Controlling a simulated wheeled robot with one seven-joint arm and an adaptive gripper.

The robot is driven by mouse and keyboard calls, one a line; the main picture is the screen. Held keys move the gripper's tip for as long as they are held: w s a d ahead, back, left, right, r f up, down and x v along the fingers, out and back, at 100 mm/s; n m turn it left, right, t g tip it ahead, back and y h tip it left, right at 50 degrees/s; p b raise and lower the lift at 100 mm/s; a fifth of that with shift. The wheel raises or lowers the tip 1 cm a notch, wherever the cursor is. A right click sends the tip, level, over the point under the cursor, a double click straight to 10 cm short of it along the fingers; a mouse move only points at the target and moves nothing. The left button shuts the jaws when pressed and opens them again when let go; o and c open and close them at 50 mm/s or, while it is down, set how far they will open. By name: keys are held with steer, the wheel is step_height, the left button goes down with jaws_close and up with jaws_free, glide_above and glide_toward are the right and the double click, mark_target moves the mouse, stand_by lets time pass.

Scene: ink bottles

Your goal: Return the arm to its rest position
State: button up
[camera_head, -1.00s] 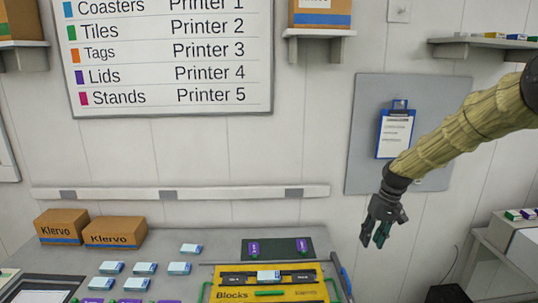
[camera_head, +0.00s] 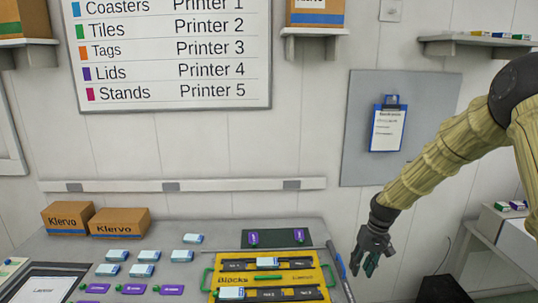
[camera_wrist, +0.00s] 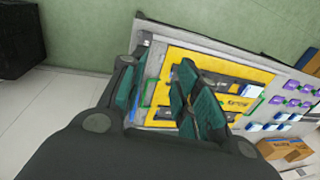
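My arm (camera_head: 440,168) reaches in from the right, bent down, in front of the wall. My gripper (camera_head: 366,265) points down, just right of the workbench's right edge in the head view. In the wrist view my gripper (camera_wrist: 158,98) has its two dark green fingers apart, with nothing seen between them. The yellow Blocks tray (camera_head: 288,276) lies on the bench left of the gripper. One white-and-blue bottle (camera_head: 267,262) sits in its far dark strip and another (camera_head: 231,293) at the left of its near strip.
Several white and purple bottles lie on the bench left of the tray. Cardboard boxes (camera_head: 120,222) stand at the back left. A side shelf (camera_head: 497,244) is at the right. The wall board holds a clipboard (camera_head: 388,128).

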steer(key=s+a+f+b, duration=0.2)
steer(key=s+a+f, duration=0.1)
steer(key=s+f, duration=0.95)
steer(key=s+a+f+b, duration=0.3)
steer(key=s+f, duration=0.6)
steer(key=f, duration=0.7)
steer(key=s+f+h+b, duration=0.1)
steer(key=s+f, duration=0.3)
steer(key=s, duration=0.9)
steer(key=s+f+h+b, duration=0.1)
steer(key=s+f+b, duration=0.2)
steer(key=s, duration=1)
steer(key=shift+a+f+m, duration=0.4)
steer(key=shift+f, duration=0.5)
steer(key=shift+w, duration=0.1)
